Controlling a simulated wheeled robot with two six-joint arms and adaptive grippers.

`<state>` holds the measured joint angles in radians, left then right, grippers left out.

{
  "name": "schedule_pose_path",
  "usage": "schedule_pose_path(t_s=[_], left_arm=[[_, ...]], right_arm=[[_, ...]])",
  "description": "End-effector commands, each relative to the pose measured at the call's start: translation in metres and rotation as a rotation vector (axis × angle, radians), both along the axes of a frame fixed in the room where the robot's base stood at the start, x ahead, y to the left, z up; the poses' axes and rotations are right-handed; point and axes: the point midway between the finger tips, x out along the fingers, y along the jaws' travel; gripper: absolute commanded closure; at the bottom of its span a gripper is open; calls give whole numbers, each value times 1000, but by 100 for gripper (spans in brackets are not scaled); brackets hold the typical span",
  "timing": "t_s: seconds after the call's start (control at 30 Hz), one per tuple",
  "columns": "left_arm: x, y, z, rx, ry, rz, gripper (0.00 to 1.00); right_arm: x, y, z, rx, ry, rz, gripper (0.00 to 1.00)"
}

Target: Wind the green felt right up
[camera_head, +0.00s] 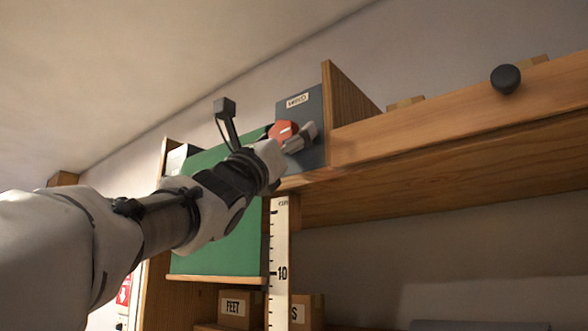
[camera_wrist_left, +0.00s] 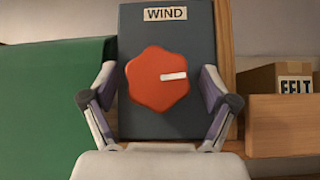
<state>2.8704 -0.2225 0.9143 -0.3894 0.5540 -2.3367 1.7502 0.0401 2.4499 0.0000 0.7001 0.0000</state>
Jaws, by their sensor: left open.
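The green felt (camera_head: 215,245) hangs as a wide sheet down to a wooden bar (camera_head: 215,279) at its lower edge, level with about the 10 mark of the upright scale (camera_head: 279,240). It also fills the left of the wrist view (camera_wrist_left: 50,110). A red-orange lobed knob (camera_head: 283,130) sits on a dark panel labelled WIND (camera_head: 313,105). In the left wrist view the knob (camera_wrist_left: 157,82) is face-on, its white mark pointing right. My left gripper (camera_head: 300,138) is open, its fingers either side of the knob, apart from it. My right gripper is out of view.
A wooden shelf (camera_head: 450,115) with a black round knob (camera_head: 506,79) runs right of the panel. A box labelled FELT (camera_wrist_left: 289,77) stands behind its edge. Boxes, one labelled FEET (camera_head: 233,308), sit below the felt. A wooden upright (camera_head: 345,95) stands beside the panel.

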Motion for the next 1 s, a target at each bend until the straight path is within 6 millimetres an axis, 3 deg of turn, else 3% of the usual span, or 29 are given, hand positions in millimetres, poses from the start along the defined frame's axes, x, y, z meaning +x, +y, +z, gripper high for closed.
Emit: schedule_pose_path(t_s=[0.17,0.33,0.37,0.57,0.77,1.0], left_arm=[[0,0,-1,0,0,0,14],[0,0,-1,0,0,0,71],[0,0,-1,-1,0,1,74],[0,0,-3,-13,10,1,74],[-1,0,-5,-166,116,0,74],[1,-1,1,-281,210,0,74]], right_arm=[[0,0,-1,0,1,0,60],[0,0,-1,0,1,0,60],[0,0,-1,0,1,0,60],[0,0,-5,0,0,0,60],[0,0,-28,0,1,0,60],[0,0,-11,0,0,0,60]])
